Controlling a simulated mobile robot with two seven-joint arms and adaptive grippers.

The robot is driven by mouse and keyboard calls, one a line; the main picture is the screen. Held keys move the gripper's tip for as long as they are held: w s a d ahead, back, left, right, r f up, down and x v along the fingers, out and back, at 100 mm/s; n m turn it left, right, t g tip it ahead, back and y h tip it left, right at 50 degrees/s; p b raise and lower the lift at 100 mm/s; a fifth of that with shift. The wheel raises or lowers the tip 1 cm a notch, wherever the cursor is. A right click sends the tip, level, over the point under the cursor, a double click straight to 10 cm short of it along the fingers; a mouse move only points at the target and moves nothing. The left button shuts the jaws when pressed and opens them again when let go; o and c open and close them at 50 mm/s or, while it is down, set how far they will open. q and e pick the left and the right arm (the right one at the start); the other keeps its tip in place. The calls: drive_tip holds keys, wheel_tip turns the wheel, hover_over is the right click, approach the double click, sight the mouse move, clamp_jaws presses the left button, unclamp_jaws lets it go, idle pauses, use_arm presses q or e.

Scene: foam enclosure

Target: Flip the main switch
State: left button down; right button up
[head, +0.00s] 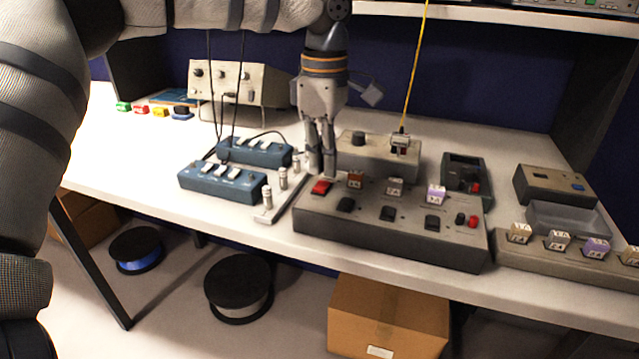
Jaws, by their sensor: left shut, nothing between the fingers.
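A long grey control box (390,232) sits near the front edge of the white bench. A red rocker switch (321,187) is at its back left corner; I take it to be the main switch. Several black switches (388,213) line the front of its top, with labelled cubes behind them. My left gripper (322,172) points down with its fingers shut and empty. Its fingertips are just above or at the red switch; I cannot tell whether they touch. The switch's tilt is hard to read. My right gripper is not in view.
Blue switch boxes (222,184) and a rack of small cylinders (283,180) stand left of the control box. Another grey box (372,155) is close behind it. A yellow cable (413,70) hangs there. An overhead shelf (500,18) spans the top.

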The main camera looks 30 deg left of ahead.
sight(324, 183)
use_arm(q)
drive_tip(key=shift+r, duration=2.65)
drive_tip(key=shift+f, duration=0.1)
